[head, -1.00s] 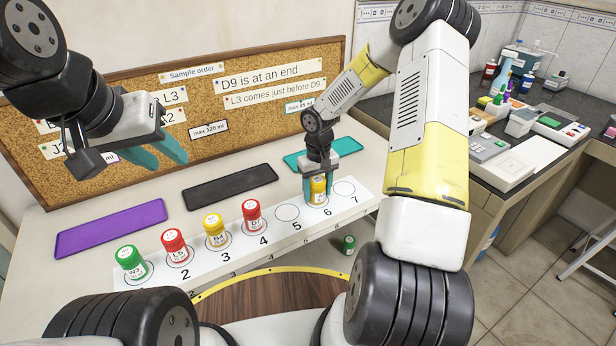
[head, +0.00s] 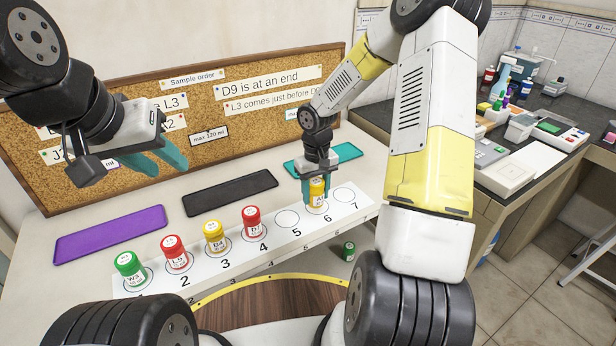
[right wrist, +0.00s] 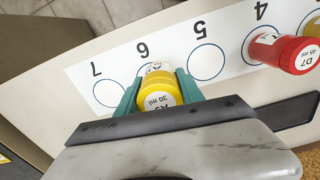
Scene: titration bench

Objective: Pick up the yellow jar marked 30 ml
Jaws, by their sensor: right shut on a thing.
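The yellow jar marked 30 ml (right wrist: 160,98) stands at place 6 of the white numbered strip, and in the head view it shows between the fingers (head: 317,190). My right gripper (head: 319,186) has come down over it and is shut on it, with a teal finger on each side. In the right wrist view my right gripper (right wrist: 156,92) has the jar between its fingertips. The jar looks upright; whether its base touches the strip is hidden. My left gripper (head: 160,158) hangs open and empty in front of the cork board at the left.
The white strip (head: 295,244) also holds a green jar (head: 130,268), a red jar (head: 175,253), another yellow jar (head: 215,237) and a red jar (head: 253,222). Places 5 and 7 are empty. Purple (head: 110,233), black (head: 230,192) and teal (head: 338,153) trays lie behind.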

